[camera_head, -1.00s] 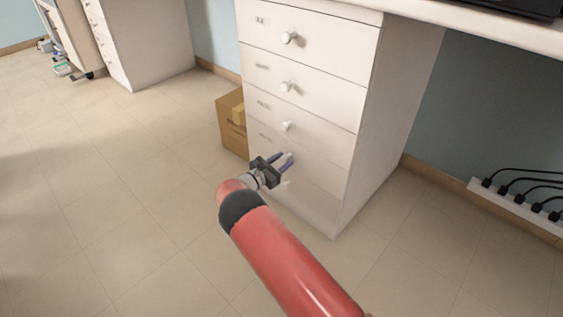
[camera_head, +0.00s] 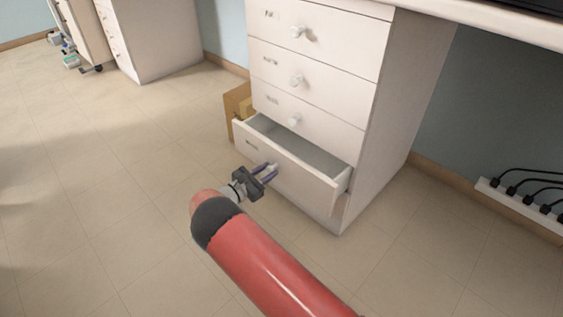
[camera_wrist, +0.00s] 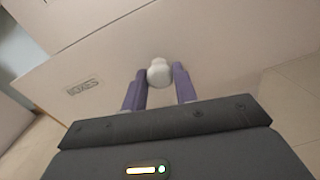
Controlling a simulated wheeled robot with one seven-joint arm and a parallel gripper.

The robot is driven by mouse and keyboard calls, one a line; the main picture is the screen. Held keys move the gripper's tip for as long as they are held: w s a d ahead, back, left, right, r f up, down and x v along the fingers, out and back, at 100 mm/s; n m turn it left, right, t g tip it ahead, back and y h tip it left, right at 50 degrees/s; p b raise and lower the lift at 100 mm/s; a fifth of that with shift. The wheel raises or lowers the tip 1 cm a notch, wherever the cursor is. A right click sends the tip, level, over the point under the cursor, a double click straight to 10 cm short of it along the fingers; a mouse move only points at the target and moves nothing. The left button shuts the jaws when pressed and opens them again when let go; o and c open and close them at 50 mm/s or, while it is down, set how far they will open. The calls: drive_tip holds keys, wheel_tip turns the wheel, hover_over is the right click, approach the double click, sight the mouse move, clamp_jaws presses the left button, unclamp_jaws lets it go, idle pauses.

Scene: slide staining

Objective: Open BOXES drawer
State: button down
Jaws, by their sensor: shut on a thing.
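The BOXES drawer (camera_head: 290,172) is pulled partly out of the white cabinet (camera_head: 395,110), and its inside looks empty where it shows. In the wrist view its front (camera_wrist: 110,75) carries the label BOXES (camera_wrist: 82,87). Its round white knob (camera_wrist: 159,71) sits between the two purple fingers of my gripper (camera_wrist: 160,85). My gripper (camera_head: 266,172) is shut on the knob at the drawer front. In the head view the fingers partly hide the knob.
Several closed drawers with round knobs are above, such as the one just over it (camera_head: 308,119). A cardboard box (camera_head: 238,103) stands left behind the open drawer. A power strip (camera_head: 520,202) with cables is at right. The tiled floor (camera_head: 130,190) in front is clear.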

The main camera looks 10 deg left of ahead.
drive_tip(key=d+b+v, duration=0.1)
drive_tip(key=b+v, duration=0.1)
drive_tip(key=v, duration=1.8)
drive_tip(key=shift+s, duration=0.55)
drive_tip(key=shift+a+f, duration=0.1)
drive_tip(key=shift+a, duration=0.05)
drive_tip(key=c, duration=1.1)
unclamp_jaws()
drive_tip(key=v, duration=0.8)
